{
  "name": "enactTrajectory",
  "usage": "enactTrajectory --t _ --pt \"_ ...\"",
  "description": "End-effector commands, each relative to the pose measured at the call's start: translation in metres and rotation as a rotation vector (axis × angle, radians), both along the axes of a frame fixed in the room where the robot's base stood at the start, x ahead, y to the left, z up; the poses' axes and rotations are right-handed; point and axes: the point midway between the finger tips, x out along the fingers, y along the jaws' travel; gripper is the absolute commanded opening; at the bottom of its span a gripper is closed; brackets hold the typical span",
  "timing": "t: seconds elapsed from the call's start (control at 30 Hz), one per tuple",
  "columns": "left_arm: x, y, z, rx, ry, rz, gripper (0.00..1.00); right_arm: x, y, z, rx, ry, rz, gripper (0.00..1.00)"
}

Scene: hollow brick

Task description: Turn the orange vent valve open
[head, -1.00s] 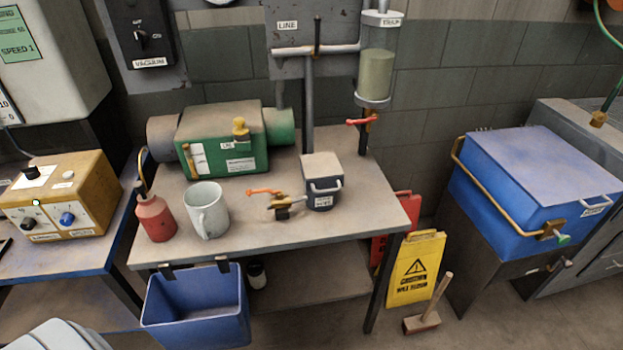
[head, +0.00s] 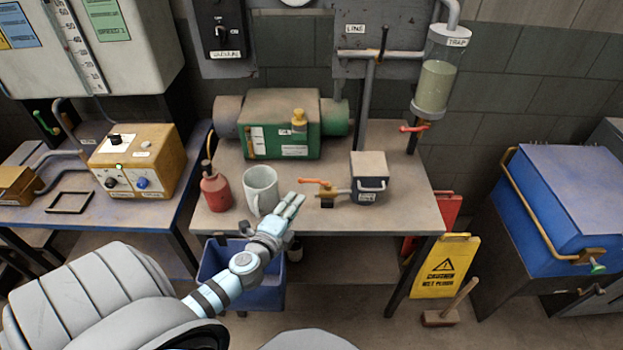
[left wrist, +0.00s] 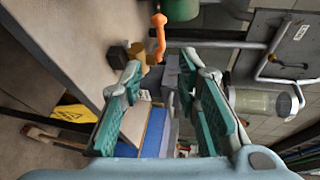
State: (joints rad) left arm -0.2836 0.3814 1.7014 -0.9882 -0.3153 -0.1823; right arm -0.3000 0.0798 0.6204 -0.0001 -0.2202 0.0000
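The orange vent valve handle (head: 314,181) sits on a small brass valve body at the front of the middle table, beside a dark grey box (head: 369,182). The handle points to the left in the head view. In the left wrist view the orange handle (left wrist: 158,36) shows ahead of the fingers, at the top middle. My left gripper (head: 294,204) is just in front and to the left of the valve, apart from it. In the left wrist view its two teal-padded fingers (left wrist: 163,78) are spread with nothing between them. My right gripper is not in view.
A grey mug (head: 262,186) stands close to the left of my left gripper, with a red bottle (head: 215,192) beyond it. A green pump (head: 282,125) is behind. A red-handled valve (head: 413,128) hangs under the glass trap (head: 435,88).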

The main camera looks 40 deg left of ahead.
Motion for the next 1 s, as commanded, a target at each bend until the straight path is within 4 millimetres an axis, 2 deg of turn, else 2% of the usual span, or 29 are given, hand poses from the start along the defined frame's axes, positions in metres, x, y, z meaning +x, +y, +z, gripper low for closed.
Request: enactTrajectory --t 0.17,0.3,0.5,0.7,0.93,1.0 --pt "0.036 0.01 -0.009 -0.002 -0.003 0.004 0.3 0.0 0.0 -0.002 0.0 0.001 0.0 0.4" --pt "0.076 0.022 -0.02 -0.005 -0.001 0.005 0.3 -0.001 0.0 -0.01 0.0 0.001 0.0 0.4" --pt "0.114 0.032 -0.031 -0.005 0.0 0.005 0.3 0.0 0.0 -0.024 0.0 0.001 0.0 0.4" --pt "0.128 0.036 -0.033 -0.006 0.0 0.004 0.3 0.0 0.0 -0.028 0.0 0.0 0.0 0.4" --pt "0.129 0.036 -0.032 -0.006 0.0 0.005 0.3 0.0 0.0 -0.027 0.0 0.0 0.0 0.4" --pt "0.129 0.036 -0.032 -0.006 0.0 0.005 0.2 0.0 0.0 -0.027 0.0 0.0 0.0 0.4"
